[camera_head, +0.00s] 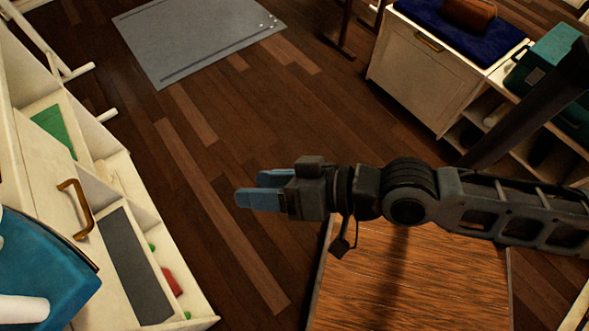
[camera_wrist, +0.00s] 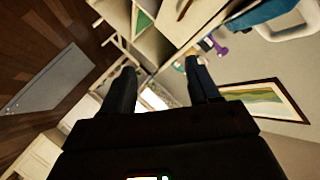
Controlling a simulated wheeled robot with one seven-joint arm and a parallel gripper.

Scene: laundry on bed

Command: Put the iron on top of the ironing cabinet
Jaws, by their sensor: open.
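A blue thing with a white, handle-like part, which looks like the iron (camera_head: 45,268), is at the lower left edge of the head view, partly cut off. It lies over a white cabinet with a wooden handle (camera_head: 78,208). It also shows at the top right of the wrist view (camera_wrist: 262,12). Another white cabinet (camera_head: 418,72) with a wooden handle stands at the upper right, with a dark blue top. I cannot tell which is the ironing cabinet. My gripper (camera_head: 256,189) is open and empty, pointing left over the floor, well apart from the blue thing.
A wooden surface (camera_head: 450,285) lies below my arm. A teal box (camera_head: 548,62) stands on shelving at the right. A brown object (camera_head: 470,14) sits on the dark blue top. A grey mat (camera_head: 205,35) lies on the floor at the back. The floor between the cabinets is clear.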

